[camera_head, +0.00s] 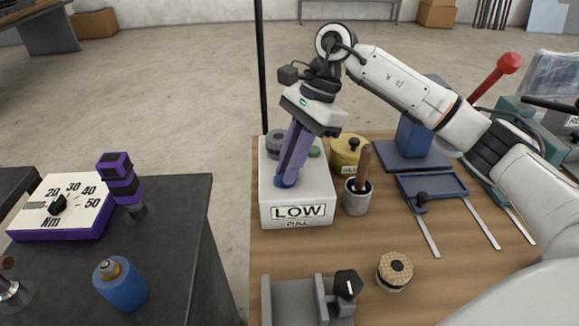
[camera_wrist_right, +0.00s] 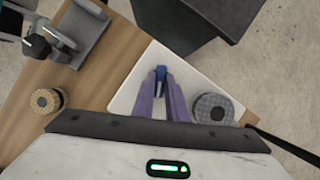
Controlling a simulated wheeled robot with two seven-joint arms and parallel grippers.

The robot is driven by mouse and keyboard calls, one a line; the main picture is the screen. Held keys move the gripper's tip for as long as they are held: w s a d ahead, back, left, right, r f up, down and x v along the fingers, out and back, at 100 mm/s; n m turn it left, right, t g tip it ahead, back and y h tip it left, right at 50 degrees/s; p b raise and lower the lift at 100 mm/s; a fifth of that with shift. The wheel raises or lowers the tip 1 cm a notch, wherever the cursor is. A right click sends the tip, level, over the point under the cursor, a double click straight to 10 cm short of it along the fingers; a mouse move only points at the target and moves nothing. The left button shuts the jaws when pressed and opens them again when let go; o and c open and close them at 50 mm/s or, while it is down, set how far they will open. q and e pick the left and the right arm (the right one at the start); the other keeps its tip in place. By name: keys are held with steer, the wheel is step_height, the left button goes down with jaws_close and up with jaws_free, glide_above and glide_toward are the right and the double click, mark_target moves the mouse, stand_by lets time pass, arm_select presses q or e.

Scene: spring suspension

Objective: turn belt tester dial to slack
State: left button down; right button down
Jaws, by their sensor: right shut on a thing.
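A white box (camera_head: 297,203) labelled LOW stands on the wooden bench, with a small blue part (camera_head: 281,182) on its top. My right gripper (camera_head: 286,176) points down with purple fingers shut on the blue part, also seen between the fingertips in the right wrist view (camera_wrist_right: 161,76). The fingers hide most of it, so its pointing direction cannot be told. A grey fixture (camera_head: 290,291) at the front of the bench carries a black knob with a white mark (camera_head: 348,285). No label reading slack is legible. My left gripper is not in view.
A grey ribbed disc (camera_head: 275,144) and a green button (camera_head: 314,151) are on the white box. A grey cup (camera_head: 356,197) and yellow pot (camera_head: 345,151) stand close right. A cork-topped tin (camera_head: 394,271) is nearer. A purple Nm gauge (camera_head: 62,207) is on the left table.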

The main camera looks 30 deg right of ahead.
steer(key=n, duration=0.2)
steer(key=n+g, duration=0.1)
steer(key=shift+w+n+b, duration=0.2)
steer(key=shift+n+b, duration=0.1)
steer(key=shift+n, duration=0.1)
steer(key=n+g+h, duration=0.1)
steer(key=n, duration=0.2)
steer(key=shift+w+n+g, duration=0.1)
steer(key=shift+n+g, duration=0.2)
steer(key=n, duration=0.2)
steer(key=n+h, duration=0.1)
steer(key=shift+w+a+r+n+g, duration=0.1)
steer(key=shift+a+r+n+g, duration=0.05)
steer(key=shift+n+g, duration=0.25)
steer(key=shift+n+h+p, duration=0.3)
steer(key=shift+n+p, duration=0.05)
steer(key=shift+n, duration=0.35)
steer(key=c, duration=1.8)
jaws_free()
steer(key=shift+o, duration=0.2)
